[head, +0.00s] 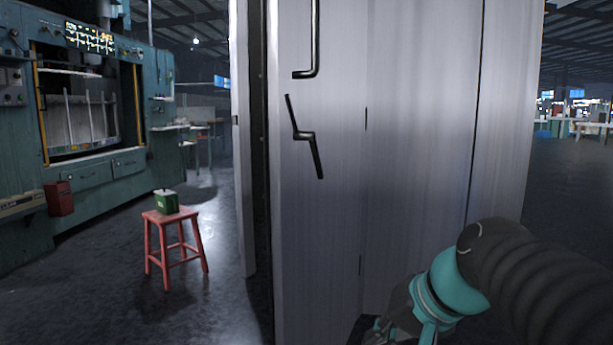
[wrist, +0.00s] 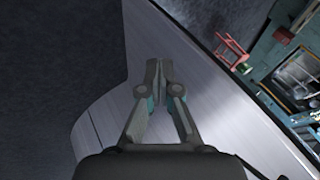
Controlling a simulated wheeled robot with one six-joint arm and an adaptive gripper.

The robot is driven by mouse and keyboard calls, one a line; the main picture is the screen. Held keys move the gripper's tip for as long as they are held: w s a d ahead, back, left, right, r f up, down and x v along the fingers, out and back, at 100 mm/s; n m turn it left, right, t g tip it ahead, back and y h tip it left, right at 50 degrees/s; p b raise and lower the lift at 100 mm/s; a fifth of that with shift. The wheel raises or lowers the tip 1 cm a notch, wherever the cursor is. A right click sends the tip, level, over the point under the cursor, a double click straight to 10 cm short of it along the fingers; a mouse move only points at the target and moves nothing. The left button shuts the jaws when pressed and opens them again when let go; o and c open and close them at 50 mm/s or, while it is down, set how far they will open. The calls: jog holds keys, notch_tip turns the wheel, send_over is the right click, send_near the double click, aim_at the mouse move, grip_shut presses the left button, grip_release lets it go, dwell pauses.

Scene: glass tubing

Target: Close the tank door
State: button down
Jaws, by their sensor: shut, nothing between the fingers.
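The tank is a tall brushed-metal body filling the middle of the head view. Its door (head: 325,230) is a tall grey panel with a black handle (head: 315,45) and a bent black latch lever (head: 304,137). A dark vertical gap separates the door's left edge from a narrow metal panel (head: 243,180), so the door looks ajar; how far is unclear. My gripper (head: 378,332) is low in front of the tank, partly cut off by the bottom edge. In the wrist view my gripper (wrist: 161,78) is shut and empty over pale metal (wrist: 200,120); contact cannot be told.
Dark floor (head: 215,290) is free between stool and tank, and open floor lies to the right (head: 570,190).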

jog(key=w+a+r+m+t+y+b, duration=0.1)
jog(key=w+a+r+m+y+b, duration=0.15)
jog(key=w+r+y, duration=0.75)
jog(key=n+y+b, duration=0.2)
send_near(288, 166)
jog(key=shift+m, duration=0.25)
jog(key=x, duration=0.7)
jog(key=shift+a, duration=0.15)
jog(key=shift+t, duration=0.4)
